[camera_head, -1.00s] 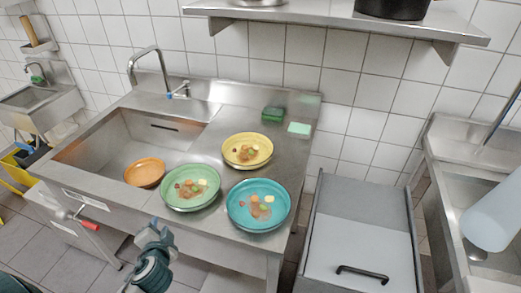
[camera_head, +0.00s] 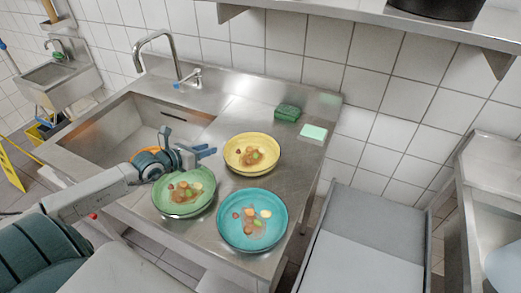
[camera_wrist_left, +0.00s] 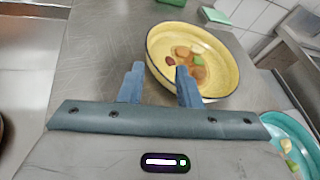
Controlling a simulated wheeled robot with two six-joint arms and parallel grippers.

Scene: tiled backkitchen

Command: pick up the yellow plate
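The yellow plate (camera_head: 252,138) is a shallow bowl-like dish with food scraps in it, on the steel counter right of the sink. It also shows in the left wrist view (camera_wrist_left: 218,55), ahead and to the right of the fingers. My left gripper (camera_head: 207,151) is just left of the yellow plate's rim, above the back of the green plate (camera_head: 183,208). Its two blue fingers are apart with nothing between them; in the left wrist view (camera_wrist_left: 160,82) the right finger overlaps the plate's near left rim. I cannot tell whether it touches. My right gripper is not in view.
The green plate and a teal plate (camera_head: 222,234), both with food scraps, stand at the counter's front. A green sponge (camera_head: 287,113) and a pale green block (camera_head: 313,132) lie behind the yellow plate. The sink basin (camera_head: 110,125) is at left, with a tall faucet (camera_head: 172,60).

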